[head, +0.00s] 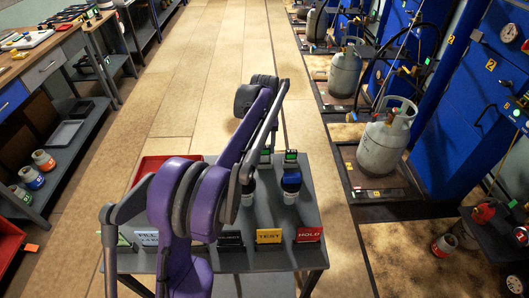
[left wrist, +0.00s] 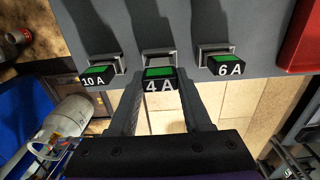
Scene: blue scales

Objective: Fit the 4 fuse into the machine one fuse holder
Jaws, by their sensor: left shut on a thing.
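The 4 A fuse (left wrist: 160,86), with a green face and white lettering, is in the middle of the left wrist view, at a grey holder on the grey table edge. My left gripper (left wrist: 163,79) is shut on it, one finger on each side. Whether the fuse still touches its holder I cannot tell. In the head view my purple arm hides most of the gripper and this fuse. Blue machines (head: 440,110) line the right side; a yellow 2 marks the near one. I cannot make out machine one or its fuse holder. My right gripper is out of view.
A 10 A fuse (left wrist: 97,74) and a 6 A fuse (left wrist: 226,66) flank the 4 A. A red tray (left wrist: 303,40) is close by. The table has FILL, TEST (head: 269,236) and HOLD (head: 308,234) signs. Gas cylinders (head: 384,141) stand right; the aisle (head: 215,45) ahead is clear.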

